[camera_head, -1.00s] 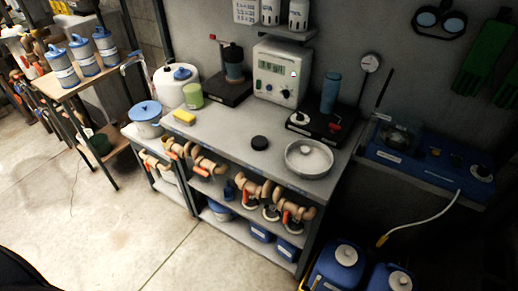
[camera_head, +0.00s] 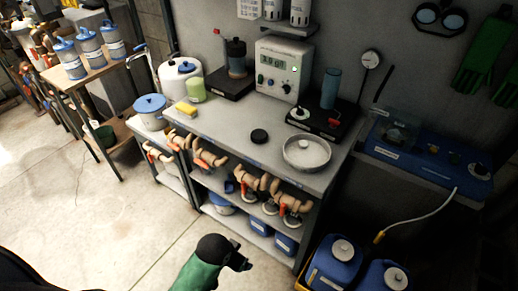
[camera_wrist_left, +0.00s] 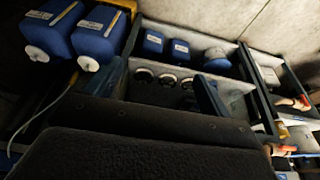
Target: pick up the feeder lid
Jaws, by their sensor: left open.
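A small round black lid (camera_head: 259,136), which looks like the feeder lid, lies flat on the grey bench top (camera_head: 225,125), left of a shallow round metal pan (camera_head: 306,152). My left gripper (camera_head: 245,262), black on a green wrist, is in front of the bench at the bottom of the head view, well short of the lid. Its jaws are open with nothing seen between them. In the left wrist view, the dark fingers of my left gripper (camera_wrist_left: 150,130) fill the lower part, and the lid is not seen there. My right gripper is not in view.
Pipe fittings and blue containers fill the shelves below. Blue jugs (camera_head: 335,265) stand at bottom right. The floor (camera_head: 100,235) at left is clear.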

